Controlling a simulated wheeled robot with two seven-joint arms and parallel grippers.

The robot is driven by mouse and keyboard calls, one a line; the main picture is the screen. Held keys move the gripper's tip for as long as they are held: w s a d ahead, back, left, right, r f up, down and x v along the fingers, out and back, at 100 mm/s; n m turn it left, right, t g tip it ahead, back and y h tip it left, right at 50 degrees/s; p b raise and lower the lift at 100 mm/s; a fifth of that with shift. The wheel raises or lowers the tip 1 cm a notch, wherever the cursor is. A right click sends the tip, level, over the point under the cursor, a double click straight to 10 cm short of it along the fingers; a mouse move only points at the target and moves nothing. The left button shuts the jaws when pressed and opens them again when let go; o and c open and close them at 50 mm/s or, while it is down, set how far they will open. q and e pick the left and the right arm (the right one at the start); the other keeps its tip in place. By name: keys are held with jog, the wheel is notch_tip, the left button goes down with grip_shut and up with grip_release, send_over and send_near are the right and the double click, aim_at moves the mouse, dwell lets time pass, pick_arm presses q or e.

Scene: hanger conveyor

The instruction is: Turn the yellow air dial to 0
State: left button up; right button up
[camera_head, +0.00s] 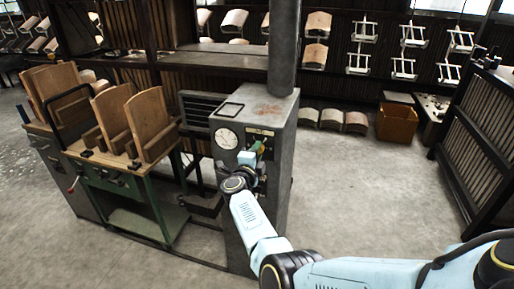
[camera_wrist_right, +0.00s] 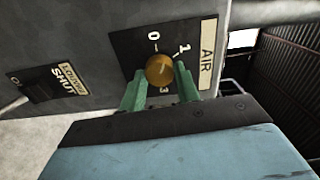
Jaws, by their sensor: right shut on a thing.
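The yellow air dial (camera_wrist_right: 160,69) sits on a dark plate marked 0, 1 and 3, beside an AIR label (camera_wrist_right: 207,55) in the right wrist view. The pointer's exact setting is hard to read. My right gripper (camera_wrist_right: 159,80) has its green fingers on either side of the dial, shut on it. In the head view my right gripper (camera_head: 252,152) reaches the front of the grey control cabinet (camera_head: 272,112), and the dial is too small and covered to make out there. My left gripper is not in view.
A round gauge (camera_head: 227,138) is on the cabinet front, left of my gripper. A dark panel labelled LOUVRE SHUT (camera_wrist_right: 52,82) is beside the dial plate. A green-framed cart (camera_head: 128,180) with wooden boards stands left. Open floor (camera_head: 365,190) lies to the right.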

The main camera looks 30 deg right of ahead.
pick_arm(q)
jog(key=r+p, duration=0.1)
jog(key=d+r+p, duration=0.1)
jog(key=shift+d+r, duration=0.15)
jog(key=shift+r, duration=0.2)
pick_arm(e)
jog(key=n, duration=0.5)
jog(key=shift+r, duration=0.1)
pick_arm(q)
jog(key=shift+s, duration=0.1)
pick_arm(e)
jog(key=o, duration=1)
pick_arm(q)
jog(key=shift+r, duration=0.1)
pick_arm(e)
jog(key=shift+a, duration=0.1)
